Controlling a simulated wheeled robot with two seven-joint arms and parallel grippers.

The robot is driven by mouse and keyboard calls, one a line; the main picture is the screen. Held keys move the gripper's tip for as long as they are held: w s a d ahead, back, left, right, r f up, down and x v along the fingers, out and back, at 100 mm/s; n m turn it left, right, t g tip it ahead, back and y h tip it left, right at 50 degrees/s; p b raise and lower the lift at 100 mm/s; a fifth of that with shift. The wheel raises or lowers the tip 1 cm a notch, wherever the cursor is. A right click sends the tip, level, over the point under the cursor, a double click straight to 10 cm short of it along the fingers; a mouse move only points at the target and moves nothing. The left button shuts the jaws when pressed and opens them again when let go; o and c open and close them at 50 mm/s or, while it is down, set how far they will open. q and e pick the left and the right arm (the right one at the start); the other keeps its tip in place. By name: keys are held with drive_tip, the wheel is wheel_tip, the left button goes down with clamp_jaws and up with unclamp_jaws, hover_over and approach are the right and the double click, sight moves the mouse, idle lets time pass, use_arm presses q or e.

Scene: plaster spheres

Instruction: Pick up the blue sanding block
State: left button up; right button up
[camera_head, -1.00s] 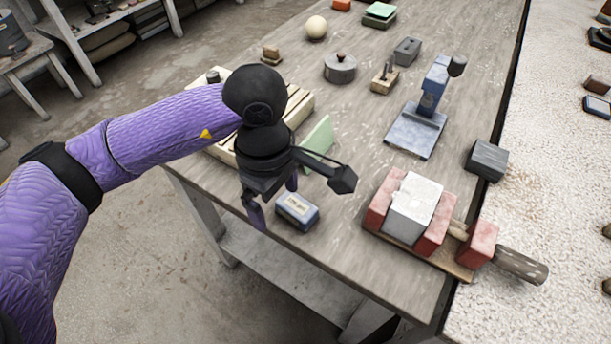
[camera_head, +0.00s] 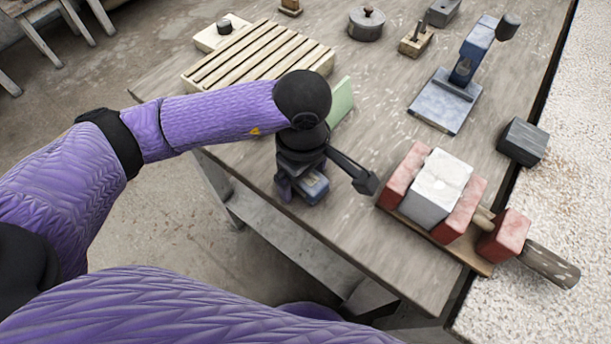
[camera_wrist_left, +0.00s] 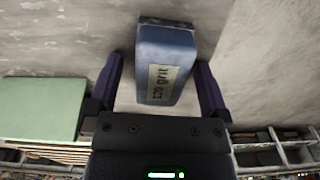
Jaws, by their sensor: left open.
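The blue sanding block (camera_head: 313,186), with a pale "120 grit" label, lies on the wooden workbench near its front edge. My left gripper (camera_head: 302,186) is directly over it, pointing down, and partly hides it in the head view. In the left wrist view the block (camera_wrist_left: 167,62) lies between the two purple fingers of the open left gripper (camera_wrist_left: 159,82). A gap shows on each side, so the fingers do not appear to touch it. My right gripper is out of view.
A green slab (camera_head: 342,102) and a slatted wooden rack (camera_head: 262,58) are behind the gripper. A red-jawed vise (camera_head: 398,180) holding a whitish block (camera_head: 436,186) stands to the right. A blue stand (camera_head: 445,101) and a dark grey block (camera_head: 522,142) are farther right.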

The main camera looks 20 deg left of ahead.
use_arm(q)
drive_tip(key=c, duration=0.7)
clamp_jaws()
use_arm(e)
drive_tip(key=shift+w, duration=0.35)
